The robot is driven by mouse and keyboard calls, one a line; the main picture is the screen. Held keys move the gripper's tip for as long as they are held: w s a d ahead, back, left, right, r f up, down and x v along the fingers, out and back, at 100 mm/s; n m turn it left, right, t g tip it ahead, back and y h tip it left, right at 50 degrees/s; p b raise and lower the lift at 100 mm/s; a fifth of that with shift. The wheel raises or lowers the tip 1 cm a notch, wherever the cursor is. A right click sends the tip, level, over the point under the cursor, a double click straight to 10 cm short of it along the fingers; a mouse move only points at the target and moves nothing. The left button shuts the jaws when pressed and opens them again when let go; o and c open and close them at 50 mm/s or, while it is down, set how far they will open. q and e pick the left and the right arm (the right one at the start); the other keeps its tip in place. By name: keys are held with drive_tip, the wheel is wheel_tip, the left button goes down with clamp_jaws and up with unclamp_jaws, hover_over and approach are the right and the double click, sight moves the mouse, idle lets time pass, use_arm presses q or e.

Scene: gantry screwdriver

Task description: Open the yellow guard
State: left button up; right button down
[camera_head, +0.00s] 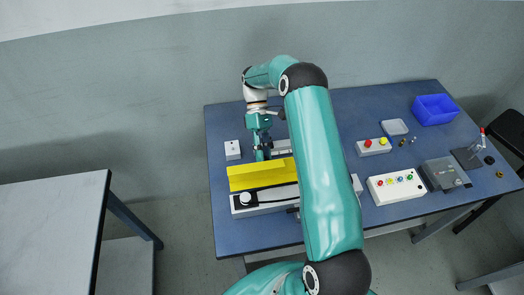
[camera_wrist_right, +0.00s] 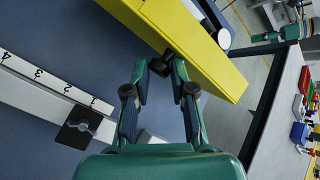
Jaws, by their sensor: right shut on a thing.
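The yellow guard (camera_head: 257,173) is a long yellow cover along the back of a low grey unit (camera_head: 246,211) on the blue table. My right arm hides its right part. My right gripper (camera_head: 263,154) reaches down behind the guard's back side. In the right wrist view the guard (camera_wrist_right: 190,45) runs diagonally across the upper part. There my right gripper (camera_wrist_right: 162,72) has its fingertips closed around a small dark knob (camera_wrist_right: 161,65) at the guard's edge. My left gripper does not show.
A numbered white strip (camera_wrist_right: 45,82) with a black clamp piece (camera_wrist_right: 83,127) lies near the gripper. A white switch box (camera_head: 232,149) stands left of it. Button boxes (camera_head: 397,186) and a blue bin (camera_head: 435,109) stand to the right. The table's left front is clear.

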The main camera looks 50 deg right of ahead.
drive_tip(key=shift+s+f, duration=0.35)
drive_tip(key=shift+f, duration=0.2)
drive_tip(key=c, duration=1)
unclamp_jaws()
drive_tip(key=shift+a+r, duration=0.1)
drive_tip(key=shift+r, duration=0.05)
drive_tip(key=shift+w+r, duration=0.1)
drive_tip(key=shift+w, duration=0.05)
drive_tip(key=shift+v, duration=3.65)
